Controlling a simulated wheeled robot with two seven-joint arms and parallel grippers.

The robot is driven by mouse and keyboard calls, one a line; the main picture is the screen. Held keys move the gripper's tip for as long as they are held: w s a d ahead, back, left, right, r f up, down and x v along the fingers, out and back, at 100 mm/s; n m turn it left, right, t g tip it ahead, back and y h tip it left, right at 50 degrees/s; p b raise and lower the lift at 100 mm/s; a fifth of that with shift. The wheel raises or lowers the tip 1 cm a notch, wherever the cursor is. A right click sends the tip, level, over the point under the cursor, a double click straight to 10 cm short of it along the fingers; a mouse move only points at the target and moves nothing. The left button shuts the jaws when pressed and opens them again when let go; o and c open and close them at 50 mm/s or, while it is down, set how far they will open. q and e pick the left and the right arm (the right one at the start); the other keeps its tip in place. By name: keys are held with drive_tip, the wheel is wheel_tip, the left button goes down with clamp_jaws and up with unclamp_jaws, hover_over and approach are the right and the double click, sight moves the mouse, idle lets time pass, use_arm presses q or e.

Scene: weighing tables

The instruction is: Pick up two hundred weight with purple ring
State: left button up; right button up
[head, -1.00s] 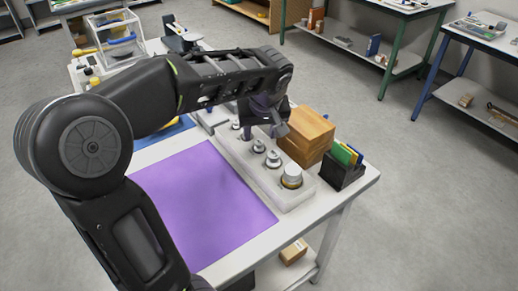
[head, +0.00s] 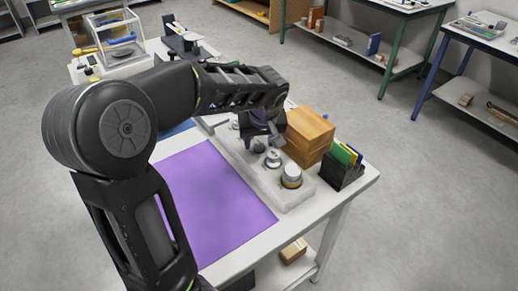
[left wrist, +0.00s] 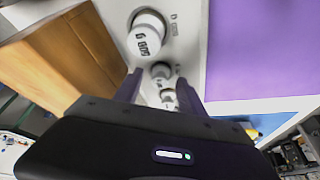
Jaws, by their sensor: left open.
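Several silvery knobbed weights stand in a row in a pale block (head: 304,193). The largest weight (head: 292,176) is at the near end, with a smaller weight (head: 273,158) behind it. I cannot make out a purple ring on any weight. My left gripper (head: 262,140) is open and empty above the row, partly hiding the smaller weights. In the left wrist view, the open left gripper (left wrist: 160,76) has a smaller weight (left wrist: 161,70) and a further weight (left wrist: 168,95) between its fingers. The big weight (left wrist: 147,32) with dark digits lies beyond the fingertips. My right gripper is not seen.
A wooden box (head: 309,128) stands close behind the row, and a black holder with coloured cards (head: 345,165) is to its right. A flat purple mat (head: 210,205) lies clear in front. A glass-sided balance (head: 118,45) stands at the far left.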

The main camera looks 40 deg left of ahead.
use_arm(q)
drive_tip(key=shift+c, duration=0.5)
clamp_jaws()
